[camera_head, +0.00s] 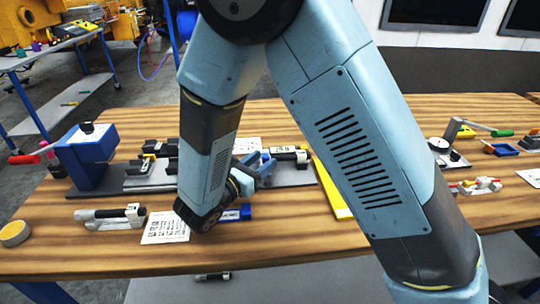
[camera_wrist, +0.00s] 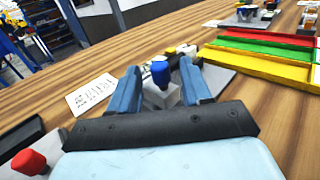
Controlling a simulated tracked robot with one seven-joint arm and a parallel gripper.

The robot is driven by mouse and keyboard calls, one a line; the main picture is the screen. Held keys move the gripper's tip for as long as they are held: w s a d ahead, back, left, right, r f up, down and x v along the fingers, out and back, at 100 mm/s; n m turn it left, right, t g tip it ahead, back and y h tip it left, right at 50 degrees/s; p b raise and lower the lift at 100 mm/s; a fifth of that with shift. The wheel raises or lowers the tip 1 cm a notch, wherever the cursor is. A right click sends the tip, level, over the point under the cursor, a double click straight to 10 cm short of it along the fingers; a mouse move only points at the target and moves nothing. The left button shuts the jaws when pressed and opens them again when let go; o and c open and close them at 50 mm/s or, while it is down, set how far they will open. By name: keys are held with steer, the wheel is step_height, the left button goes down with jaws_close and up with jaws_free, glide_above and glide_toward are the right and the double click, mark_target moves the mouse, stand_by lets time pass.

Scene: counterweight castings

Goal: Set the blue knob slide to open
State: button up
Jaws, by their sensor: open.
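The blue knob (camera_wrist: 160,72) stands upright on a pale grey block in the wrist view. My gripper (camera_wrist: 159,82) is open, with one blue finger on each side of the knob. The fingers appear apart from the knob, and nothing is held. In the head view my gripper (camera_head: 258,170) is low over the grey base plate on the bench, partly behind my own arm. The knob cannot be made out clearly there. The slide's track and any open or closed marks are hidden, so I cannot tell its position.
A blue block device (camera_head: 88,160) stands on the plate's left end. A red knob (camera_wrist: 30,162) is at the wrist view's lower left. A printed card (camera_head: 166,227) lies in front. Yellow, green and red trays (camera_wrist: 262,60) lie right of my gripper in the wrist view.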

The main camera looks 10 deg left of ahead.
mark_target(263, 160)
steer(key=shift+x, duration=2.05)
jaws_close()
